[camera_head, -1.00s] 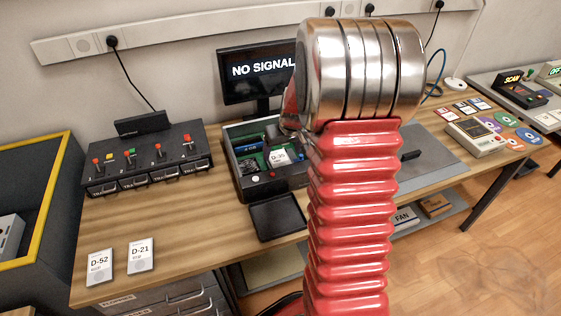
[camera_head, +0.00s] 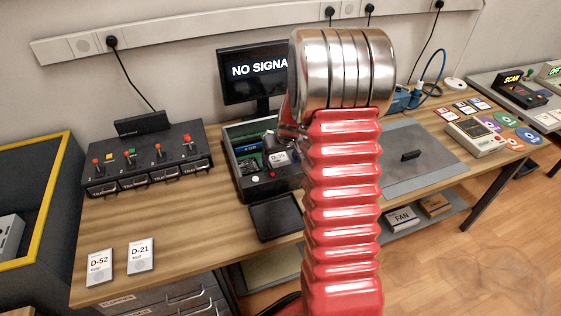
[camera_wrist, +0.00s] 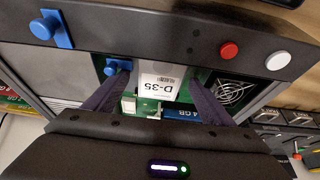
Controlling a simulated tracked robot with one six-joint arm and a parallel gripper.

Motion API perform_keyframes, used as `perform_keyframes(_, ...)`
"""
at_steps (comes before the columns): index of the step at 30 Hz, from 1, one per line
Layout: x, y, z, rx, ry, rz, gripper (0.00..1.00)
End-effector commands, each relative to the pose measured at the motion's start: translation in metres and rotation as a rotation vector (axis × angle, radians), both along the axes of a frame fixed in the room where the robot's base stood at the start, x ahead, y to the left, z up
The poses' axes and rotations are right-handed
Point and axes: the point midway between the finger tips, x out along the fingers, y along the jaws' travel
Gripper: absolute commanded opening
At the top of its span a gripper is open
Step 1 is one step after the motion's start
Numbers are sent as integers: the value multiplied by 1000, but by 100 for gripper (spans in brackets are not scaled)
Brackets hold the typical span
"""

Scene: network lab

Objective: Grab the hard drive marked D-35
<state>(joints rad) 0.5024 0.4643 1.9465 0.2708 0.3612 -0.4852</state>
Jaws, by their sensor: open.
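The hard drive marked D-35 (camera_wrist: 163,84) shows in the wrist view, its white label upside down, inside an open computer case (camera_wrist: 190,35). In the head view the drive (camera_head: 279,158) also shows in the case (camera_head: 240,185), next to my arm. My gripper (camera_wrist: 159,76) is open in the wrist view, with one dark finger on each side of the drive. I cannot tell whether the fingers touch it. In the head view my arm hides most of the gripper.
In the case are a fan (camera_wrist: 232,93), a blue 4 GB module (camera_wrist: 187,114) and a blue latch (camera_wrist: 50,28). A black tray (camera_head: 275,217) lies in front of the case. A monitor (camera_head: 256,75) stands behind.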

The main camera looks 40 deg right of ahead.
Motion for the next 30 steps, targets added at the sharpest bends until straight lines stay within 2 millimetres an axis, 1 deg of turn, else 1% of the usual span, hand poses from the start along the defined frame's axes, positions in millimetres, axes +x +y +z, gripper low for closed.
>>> perform_keyframes(8, 0, 0, 0, 0, 0, 0, 77)
perform_keyframes(9, 0, 0, 0, 0, 0, 0, 75)
perform_keyframes(30, 0, 0, 0, 0, 0, 0, 27)
